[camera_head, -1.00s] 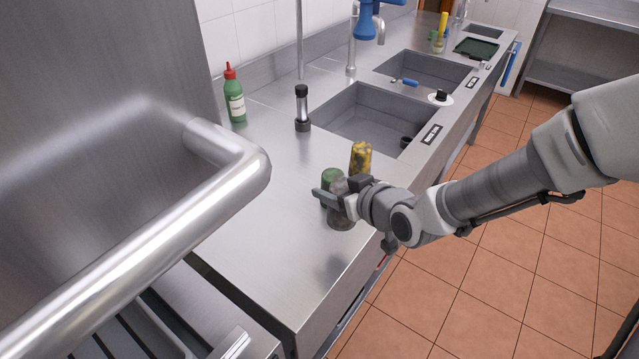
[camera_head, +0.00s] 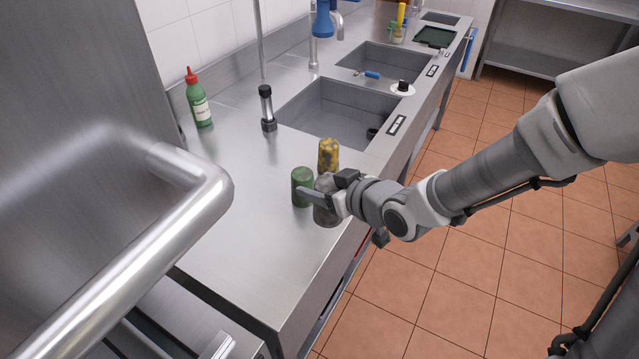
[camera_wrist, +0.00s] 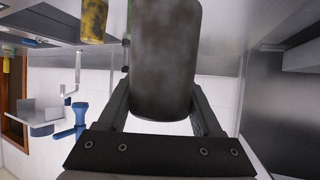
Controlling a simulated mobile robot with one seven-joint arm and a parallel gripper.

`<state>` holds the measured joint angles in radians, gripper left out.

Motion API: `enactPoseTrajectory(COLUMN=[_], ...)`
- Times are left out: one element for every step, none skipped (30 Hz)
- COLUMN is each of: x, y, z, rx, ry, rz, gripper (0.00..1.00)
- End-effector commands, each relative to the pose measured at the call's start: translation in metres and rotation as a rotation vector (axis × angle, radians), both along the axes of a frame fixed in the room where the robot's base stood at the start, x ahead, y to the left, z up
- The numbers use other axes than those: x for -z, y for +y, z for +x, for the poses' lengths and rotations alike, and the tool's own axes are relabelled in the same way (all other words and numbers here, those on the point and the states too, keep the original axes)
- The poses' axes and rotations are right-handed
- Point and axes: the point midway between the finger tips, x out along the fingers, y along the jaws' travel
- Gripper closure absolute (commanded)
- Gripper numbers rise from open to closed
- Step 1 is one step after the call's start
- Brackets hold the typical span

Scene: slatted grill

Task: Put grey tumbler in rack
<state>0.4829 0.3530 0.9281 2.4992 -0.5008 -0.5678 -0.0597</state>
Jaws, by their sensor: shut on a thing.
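The grey tumbler (camera_head: 325,210) is a dark, mottled cylinder near the front edge of the steel counter. My gripper (camera_head: 322,193) is shut on it from the side. In the wrist view the tumbler (camera_wrist: 166,60) fills the space between the two fingers (camera_wrist: 163,108). It looks upright in the head view; I cannot tell whether its base touches the counter. A green tumbler (camera_head: 302,187) stands just left of it, and a yellow mottled tumbler (camera_head: 328,155) just behind. No rack can be clearly made out.
A large metal bar handle (camera_head: 150,260) and steel panel take up the left foreground. A green bottle with a red cap (camera_head: 200,100) and a black-topped grinder (camera_head: 266,108) stand further back. Sinks (camera_head: 335,112) lie beyond. The near counter (camera_head: 235,230) is clear.

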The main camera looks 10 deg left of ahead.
Motion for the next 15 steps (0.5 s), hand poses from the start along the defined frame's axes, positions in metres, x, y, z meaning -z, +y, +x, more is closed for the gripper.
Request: enactPoseTrajectory(x=[-0.006, -0.009, -0.013, -0.017, -0.020, -0.024, -0.027, -0.030, -0.034, -0.037, -0.040, -0.044, -0.047, -0.048, -0.050], y=[0.000, 0.000, 0.000, 0.000, 0.000, 0.000, 0.000, 0.000, 0.000, 0.000, 0.000, 0.000, 0.000, 0.000, 0.000], z=[0.000, 0.000, 0.000, 0.000, 0.000, 0.000, 0.000, 0.000, 0.000, 0.000, 0.000, 0.000, 0.000, 0.000, 0.000], rx=[0.000, 0.000, 0.000, 0.000, 0.000, 0.000, 0.000, 0.000, 0.000, 0.000, 0.000, 0.000, 0.000, 0.000, -0.001], ry=[-0.001, -0.001, -0.001, -0.001, -0.001, -0.001, -0.001, -0.001, -0.001, -0.001, -0.001, -0.001, -0.001, -0.001, -0.001], rz=[0.001, 0.001, 0.001, 0.001, 0.001, 0.001, 0.001, 0.001, 0.000, 0.000, 0.000, 0.000, 0.000, 0.000, 0.001], gripper=[0.89, 0.89, 0.89, 0.89, 0.89, 0.89, 0.89, 0.89, 0.89, 0.89, 0.89, 0.89, 0.89, 0.89, 0.89])
